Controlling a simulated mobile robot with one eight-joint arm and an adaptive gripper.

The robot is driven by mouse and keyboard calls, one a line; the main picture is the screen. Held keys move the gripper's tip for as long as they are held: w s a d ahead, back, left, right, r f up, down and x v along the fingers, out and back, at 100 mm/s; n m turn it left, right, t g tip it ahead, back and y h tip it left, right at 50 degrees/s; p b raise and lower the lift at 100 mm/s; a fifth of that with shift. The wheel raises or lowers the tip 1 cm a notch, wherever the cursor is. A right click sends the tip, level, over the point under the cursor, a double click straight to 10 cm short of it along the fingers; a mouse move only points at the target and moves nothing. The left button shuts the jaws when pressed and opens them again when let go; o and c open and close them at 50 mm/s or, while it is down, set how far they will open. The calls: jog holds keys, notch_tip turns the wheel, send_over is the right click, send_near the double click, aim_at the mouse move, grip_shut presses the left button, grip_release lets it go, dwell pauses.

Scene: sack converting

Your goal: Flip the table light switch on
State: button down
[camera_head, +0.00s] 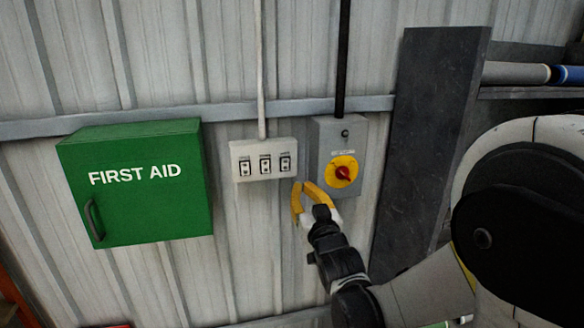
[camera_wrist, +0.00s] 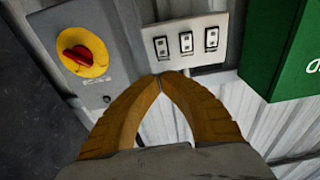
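A white switch plate (camera_head: 264,147) with three small rocker switches in a row is mounted on the corrugated wall. The left (camera_head: 245,168), middle (camera_head: 265,165) and right (camera_head: 285,163) switches each carry a label too small to read, so I cannot tell which is the table light. The plate also shows at the top of the wrist view (camera_wrist: 192,64), turned around. My gripper (camera_head: 299,186) has yellow fingers, with tips together and nothing between them. In the wrist view the fingertips (camera_wrist: 160,77) appear at the plate's edge; I cannot tell whether they touch it.
A grey box with a red rotary knob on a yellow disc (camera_head: 343,172) sits right of the plate. A green first aid box (camera_head: 140,185) juts out on the left. A dark upright panel (camera_head: 425,140) stands farther right. The wall below the plate is bare.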

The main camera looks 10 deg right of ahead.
aim_at(288, 156)
jog(key=w, duration=0.4)
jog(key=w+r+b, duration=0.1)
jog(key=w, duration=0.8)
jog(key=shift+r, duration=0.2)
jog(key=shift+w+r+b, duration=0.1)
jog(key=shift+w+b, duration=0.2)
jog(key=shift+w, duration=0.1)
jog(key=shift+w+r, duration=0.15)
jog(key=shift+w, duration=0.3)
jog(key=shift+s, duration=0.1)
